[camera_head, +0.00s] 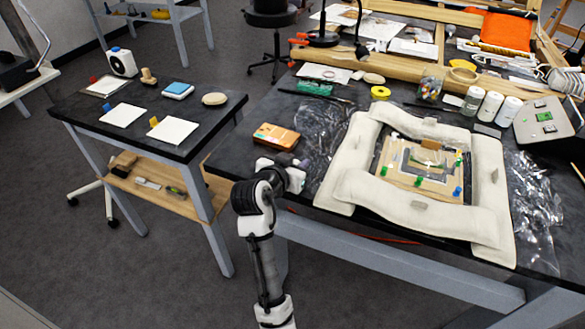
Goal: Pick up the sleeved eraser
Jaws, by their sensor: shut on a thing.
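My gripper (295,166) is at the near left corner of the large dark table, just below the orange box. It is shut on a small grey-purple thing (304,163) at its tip, which I take to be the sleeved eraser. The fingers and the gripper body hide most of it, so its sleeve cannot be made out. I cannot tell whether it touches the tabletop.
The orange box (276,137) lies just beyond my gripper. A padded cream frame (350,187) around a tray with coloured pegs stands to the right. Crumpled clear film (322,122) lies between. A smaller dark table (187,105) with cards stands left, across a gap.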

